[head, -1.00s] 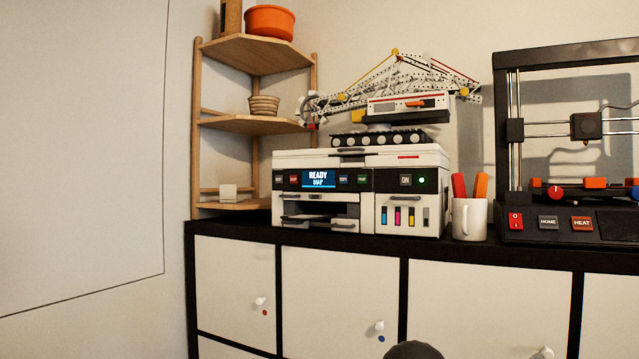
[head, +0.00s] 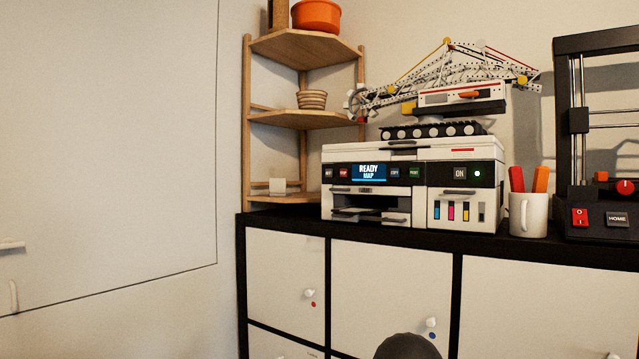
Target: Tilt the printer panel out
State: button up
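The white and black printer (head: 388,150) stands on top of the black-framed cabinet. Its black front panel (head: 400,173) carries a lit screen (head: 368,172) reading "READY" and several small buttons. An ON button and a green light sit at the panel's right part. I cannot tell whether the panel is tilted. Below it are an open dark slot with a tray (head: 370,214) and a white section (head: 453,212) with coloured ink marks. My gripper is not in view. A dark rounded shape (head: 407,347) at the bottom edge may be part of me.
A crane model (head: 455,90) rests on the printer. A white mug (head: 527,215) with red and orange items stands to its right, then a 3D printer (head: 590,205). A wooden corner shelf (head: 290,118) stands left. White cabinet doors (head: 390,290) with knobs lie below.

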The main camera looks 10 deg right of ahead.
aim_at(373, 173)
jog(key=u, duration=0.8)
jog(key=k, duration=0.75)
jog(key=z, duration=1.1)
jog(key=i, duration=0.45)
